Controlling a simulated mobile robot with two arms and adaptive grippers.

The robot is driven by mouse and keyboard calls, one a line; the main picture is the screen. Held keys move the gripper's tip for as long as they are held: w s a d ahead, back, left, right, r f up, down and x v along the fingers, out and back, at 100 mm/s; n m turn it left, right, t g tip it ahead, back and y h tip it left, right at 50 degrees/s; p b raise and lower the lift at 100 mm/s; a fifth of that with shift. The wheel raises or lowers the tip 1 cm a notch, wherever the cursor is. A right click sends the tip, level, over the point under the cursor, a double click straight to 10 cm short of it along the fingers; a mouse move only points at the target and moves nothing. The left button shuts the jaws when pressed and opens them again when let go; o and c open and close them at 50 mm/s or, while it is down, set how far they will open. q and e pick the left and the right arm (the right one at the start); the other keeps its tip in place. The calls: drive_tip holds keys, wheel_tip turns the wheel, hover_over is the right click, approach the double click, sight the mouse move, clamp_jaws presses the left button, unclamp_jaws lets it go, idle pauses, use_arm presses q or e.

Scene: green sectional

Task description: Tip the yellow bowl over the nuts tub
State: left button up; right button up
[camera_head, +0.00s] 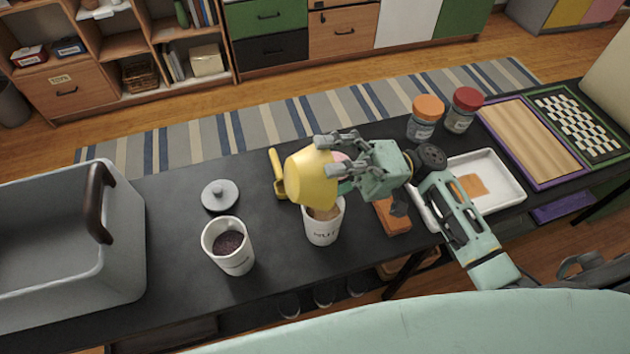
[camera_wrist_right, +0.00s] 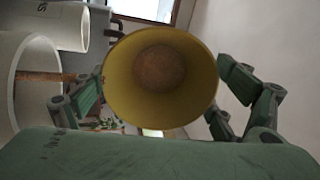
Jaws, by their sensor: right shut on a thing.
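The yellow bowl (camera_head: 311,180) is in my right gripper (camera_head: 338,165), which is shut on it. It is held tilted just above the nuts tub (camera_head: 322,230), a white lettered tub with brown contents, and hides part of the tub's rim. In the right wrist view I look into the yellow bowl (camera_wrist_right: 122,78); a round brown patch shows at its bottom, and I cannot tell whether it is contents. The gripper's fingers lie on both sides of the bowl (camera_wrist_right: 160,100). White tub walls show at the left there. My left gripper is not in view.
A second white tub (camera_head: 236,262) with dark contents and a grey lid (camera_head: 220,195) stand left. A yellow scoop (camera_head: 277,175) lies behind the bowl. A grey bin (camera_head: 125,270) is far left. Two jars (camera_head: 424,120) and a white tray (camera_head: 510,185) are right.

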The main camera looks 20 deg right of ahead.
drive_tip(key=shift+d+f+y+b, duration=0.25)
drive_tip(key=shift+d+y+b, duration=0.2)
drive_tip(key=shift+y+b, duration=0.9)
drive_tip(key=shift+d+r+b, duration=0.1)
drive_tip(key=shift+d+b, duration=0.1)
drive_tip(key=shift+b, duration=0.6)
drive_tip(key=r+h+p, duration=0.1)
drive_tip(key=p, duration=0.1)
drive_tip(key=a+r+h+p, duration=0.1)
drive_tip(key=p, duration=0.1)
drive_tip(key=shift+h, duration=0.25)
drive_tip(key=shift+a+h+p, duration=0.2)
drive_tip(key=shift+h+p, duration=0.1)
drive_tip(key=shift+p, duration=0.05)
drive_tip(key=shift+a+f, duration=0.1)
drive_tip(key=shift+f, duration=0.2)
